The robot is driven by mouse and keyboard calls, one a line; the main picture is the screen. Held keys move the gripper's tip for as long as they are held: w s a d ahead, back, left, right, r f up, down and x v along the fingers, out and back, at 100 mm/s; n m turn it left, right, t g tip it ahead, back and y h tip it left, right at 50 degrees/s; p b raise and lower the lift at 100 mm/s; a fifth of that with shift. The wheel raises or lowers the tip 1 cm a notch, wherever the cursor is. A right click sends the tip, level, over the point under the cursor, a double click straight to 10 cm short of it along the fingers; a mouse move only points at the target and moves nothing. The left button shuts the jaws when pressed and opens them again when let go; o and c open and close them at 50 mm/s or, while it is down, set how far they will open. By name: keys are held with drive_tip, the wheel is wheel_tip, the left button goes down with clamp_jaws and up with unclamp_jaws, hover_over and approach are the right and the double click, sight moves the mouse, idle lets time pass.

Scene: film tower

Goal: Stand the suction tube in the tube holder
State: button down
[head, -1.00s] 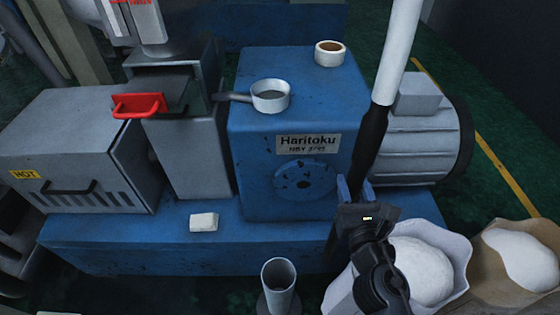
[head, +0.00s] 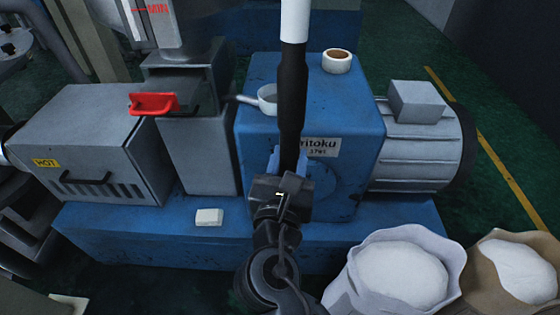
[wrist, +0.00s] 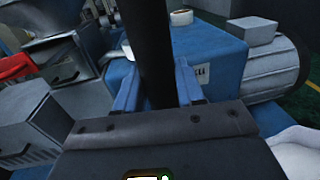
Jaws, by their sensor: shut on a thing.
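The suction tube (head: 291,95) stands upright in the head view, with a black lower part and a white upper part that runs out of the top of the picture. My gripper (head: 288,162) is shut on its black part, in front of the blue machine. In the wrist view the black part of the tube (wrist: 146,55) rises between the two blue fingers of my gripper (wrist: 155,90). The tube's lower end is hidden behind my gripper and arm. The tube holder is not visible now; my arm covers the floor spot where the grey cup-shaped holder showed before.
The blue machine (head: 350,100) carries a tape roll (head: 338,61) and a small pan (head: 267,99). A grey heater box (head: 85,150) stands left, a white block (head: 209,217) lies on the blue base, and two open sacks of white material (head: 400,275) (head: 515,275) stand right.

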wheel_tip(320, 180, down, 31)
drive_tip(key=s+a+b, duration=0.2)
drive_tip(key=b, duration=2)
drive_tip(key=shift+a+r+h, duration=0.2)
drive_tip(key=shift+a+h, duration=0.1)
idle(1.8)
drive_tip(key=c, duration=0.6)
unclamp_jaws()
drive_tip(key=shift+f, duration=0.1)
drive_tip(key=shift+s, duration=0.1)
drive_tip(key=s+a+p, duration=0.1)
drive_tip(key=s, duration=0.6)
drive_tip(key=shift+s+a, duration=0.2)
drive_tip(key=shift+s, duration=0.1)
